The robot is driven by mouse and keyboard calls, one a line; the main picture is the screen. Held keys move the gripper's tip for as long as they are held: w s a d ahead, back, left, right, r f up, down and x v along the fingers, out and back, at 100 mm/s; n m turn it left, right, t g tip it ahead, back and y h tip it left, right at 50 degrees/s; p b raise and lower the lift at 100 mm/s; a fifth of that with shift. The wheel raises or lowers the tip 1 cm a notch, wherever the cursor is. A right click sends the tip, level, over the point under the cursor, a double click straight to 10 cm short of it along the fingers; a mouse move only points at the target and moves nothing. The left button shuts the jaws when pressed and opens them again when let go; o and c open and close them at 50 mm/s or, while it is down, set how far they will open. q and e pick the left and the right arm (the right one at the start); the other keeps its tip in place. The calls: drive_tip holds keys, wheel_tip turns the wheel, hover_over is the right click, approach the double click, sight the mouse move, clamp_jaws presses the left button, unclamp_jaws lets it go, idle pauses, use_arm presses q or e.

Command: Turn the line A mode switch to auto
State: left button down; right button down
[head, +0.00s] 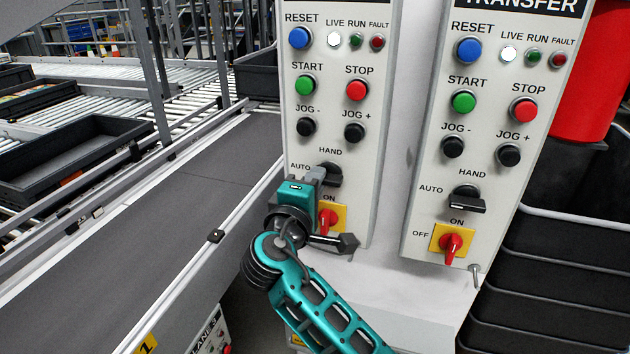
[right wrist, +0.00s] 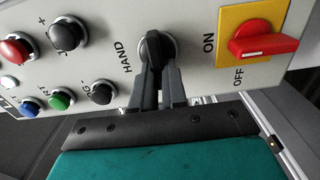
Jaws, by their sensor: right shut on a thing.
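The left control panel (head: 293,230) has a black mode switch (head: 331,174) marked AUTO at its left and HAND above. The panel's title is outside the picture, so its line name cannot be read. My right gripper (head: 317,176) comes at the switch from below left. In the right wrist view, the two grey fingers (right wrist: 157,88) are shut on the black switch knob (right wrist: 157,46), one on each side. The fingers hide much of the knob, so I cannot tell exactly which mark it points at. My left gripper is not in view.
A red ON/OFF handle (head: 328,218) on a yellow plate sits just below the switch, close to my gripper. Jog buttons (head: 354,132) are above. The TRANSFER panel (head: 420,160) stands to the right with its own mode switch (head: 467,199). A conveyor (head: 170,205) runs at the left.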

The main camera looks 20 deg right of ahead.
drive_tip(key=shift+d, duration=0.1)
idle(0.4)
drive_tip(key=c, duration=1.2)
unclamp_jaws()
drive_tip(key=shift+o, duration=0.2)
